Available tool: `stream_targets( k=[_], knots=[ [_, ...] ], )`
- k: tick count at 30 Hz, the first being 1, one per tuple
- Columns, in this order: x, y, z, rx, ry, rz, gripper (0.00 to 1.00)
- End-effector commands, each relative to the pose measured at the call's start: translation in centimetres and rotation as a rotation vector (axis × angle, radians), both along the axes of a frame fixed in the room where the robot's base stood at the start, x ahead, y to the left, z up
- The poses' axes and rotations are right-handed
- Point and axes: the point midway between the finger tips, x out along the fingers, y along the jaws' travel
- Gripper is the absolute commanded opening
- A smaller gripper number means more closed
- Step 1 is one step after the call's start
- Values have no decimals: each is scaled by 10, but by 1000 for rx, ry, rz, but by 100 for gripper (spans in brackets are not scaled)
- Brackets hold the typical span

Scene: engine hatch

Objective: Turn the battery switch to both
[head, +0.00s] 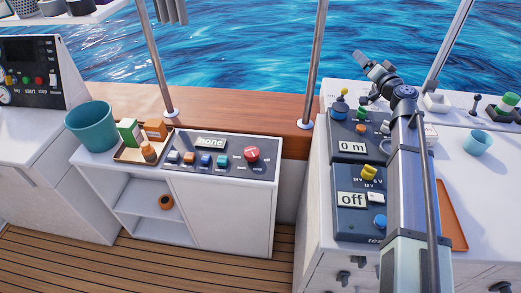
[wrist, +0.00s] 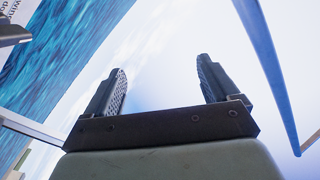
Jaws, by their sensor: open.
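A red round knob (head: 251,154) sits at the right end of a dark sloped panel (head: 222,171) on the low white cabinet. It appears to be the battery switch. The display (head: 211,142) on that panel reads "none". The small labels around the knob are too small to read surely. My gripper (wrist: 162,75) is open and empty in the wrist view, with sky between its fingers. In the head view my arm stands at the right, and its end is raised above the right counter, well away from the red knob.
Left of the panel stand a tray (head: 129,157) with blocks and a teal bucket (head: 90,125). Two dark panels reading "on" (head: 353,146) and "off" (head: 351,199) lie beside my arm. A metal post (head: 316,60) rises between the cabinet and the right counter.

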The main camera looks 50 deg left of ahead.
Motion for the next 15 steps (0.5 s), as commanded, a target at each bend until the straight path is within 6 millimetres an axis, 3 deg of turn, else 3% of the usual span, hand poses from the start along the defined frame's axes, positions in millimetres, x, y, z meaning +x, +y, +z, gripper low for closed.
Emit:
stream_targets(
  k=[1, 6, 9, 15],
  knots=[
    [-27, 25, 3, -3, -5, 54, 88],
    [-109, 90, 10, -15, -19, 218, 88],
    [-155, 121, 14, -22, -27, 306, 88],
    [-223, 158, 18, -33, -37, 433, 88]
  ],
)
